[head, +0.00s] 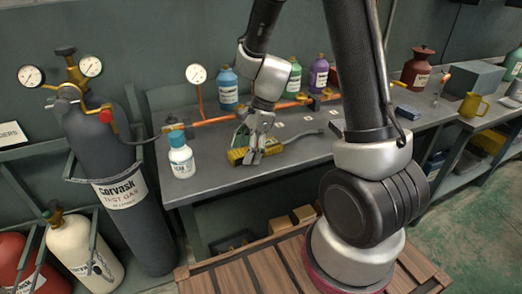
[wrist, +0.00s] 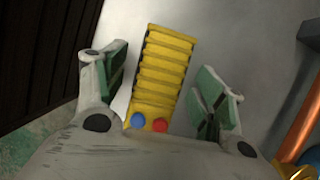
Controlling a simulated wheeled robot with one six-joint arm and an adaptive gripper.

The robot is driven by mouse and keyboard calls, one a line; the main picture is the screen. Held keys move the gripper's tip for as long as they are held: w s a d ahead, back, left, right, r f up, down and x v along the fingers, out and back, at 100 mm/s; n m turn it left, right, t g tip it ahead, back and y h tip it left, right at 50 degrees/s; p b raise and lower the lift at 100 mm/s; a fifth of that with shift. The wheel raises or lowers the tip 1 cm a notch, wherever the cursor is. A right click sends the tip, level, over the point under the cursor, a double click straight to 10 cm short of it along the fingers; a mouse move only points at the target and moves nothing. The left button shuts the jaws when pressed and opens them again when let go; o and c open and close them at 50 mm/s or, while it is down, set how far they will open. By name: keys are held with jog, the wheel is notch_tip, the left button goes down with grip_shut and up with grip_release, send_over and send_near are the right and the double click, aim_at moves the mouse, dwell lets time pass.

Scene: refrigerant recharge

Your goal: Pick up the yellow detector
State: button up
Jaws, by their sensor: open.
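The yellow detector (wrist: 160,75) lies on the grey bench top, a ribbed yellow body with a blue and a red button at its near end. In the head view the detector (head: 237,156) shows beside my gripper, with a grey wand or probe reaching right from it. My gripper (wrist: 165,85) is open, its two green-padded fingers on either side of the detector, with a gap on the right side. In the head view my gripper (head: 256,140) points down at the detector and hides part of it. I cannot tell how far above the bench the fingertips are.
A white bottle (head: 181,158) stands left of the detector on the bench (head: 205,185). Behind are a copper pipe (head: 212,121) and blue (head: 228,90), green (head: 294,80) and purple (head: 318,75) bottles. A dark gas cylinder (head: 110,160) stands at the bench's left end.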

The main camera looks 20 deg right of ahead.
jog(key=c, duration=1)
jog(key=shift+c, duration=0.2)
notch_tip(320, 180, up, 15)
